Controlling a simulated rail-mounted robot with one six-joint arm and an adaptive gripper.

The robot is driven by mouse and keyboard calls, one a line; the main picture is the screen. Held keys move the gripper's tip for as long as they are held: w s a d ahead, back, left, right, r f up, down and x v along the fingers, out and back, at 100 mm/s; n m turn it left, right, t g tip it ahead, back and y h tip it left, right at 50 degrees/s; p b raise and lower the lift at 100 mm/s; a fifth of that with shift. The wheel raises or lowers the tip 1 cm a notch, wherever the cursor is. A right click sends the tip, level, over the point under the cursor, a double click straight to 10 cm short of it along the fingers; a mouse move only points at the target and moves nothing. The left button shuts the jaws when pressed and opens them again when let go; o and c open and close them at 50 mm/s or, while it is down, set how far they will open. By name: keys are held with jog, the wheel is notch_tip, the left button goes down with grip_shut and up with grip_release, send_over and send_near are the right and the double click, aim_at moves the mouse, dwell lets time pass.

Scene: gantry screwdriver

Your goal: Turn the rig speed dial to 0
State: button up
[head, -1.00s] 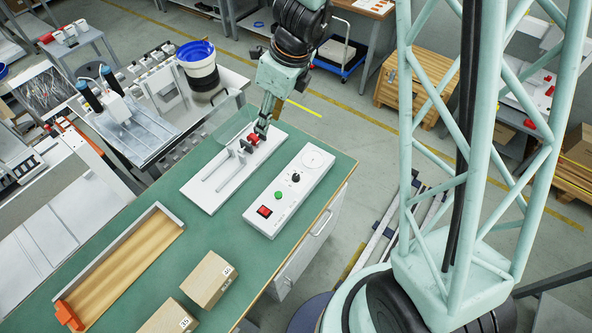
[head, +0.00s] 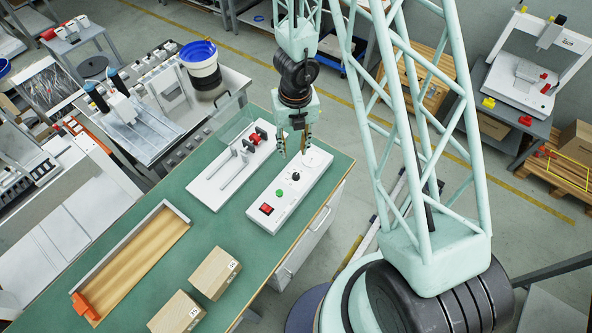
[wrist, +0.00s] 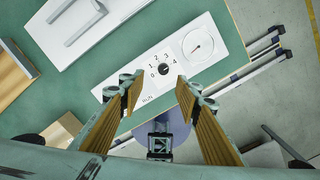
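The rig speed dial is a small black knob (head: 295,176) on a white control box (head: 252,212) on the green bench. My gripper (head: 293,152) is above the box, pointing down, close to the dial. In the wrist view, my gripper's (wrist: 160,84) two fingers are wide apart with nothing between them, and the dial shows just beyond the gap. I see no contact.
Cardboard boxes (head: 215,273) and a wooden tray (head: 130,268) are nearer the front.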

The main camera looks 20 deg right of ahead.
aim_at(296, 175)
jog(key=shift+s+d+f+m, duration=0.3)
jog(key=shift+s+f+m, duration=0.1)
jog(key=shift+f+m, duration=0.15)
jog(key=shift+f, duration=0.2)
jog(key=shift+f+b, duration=6.6)
jog(key=shift+b, duration=0.1)
jog(key=shift+f, duration=0.1)
jog(key=shift+c, duration=0.6)
jog(key=c, duration=0.8)
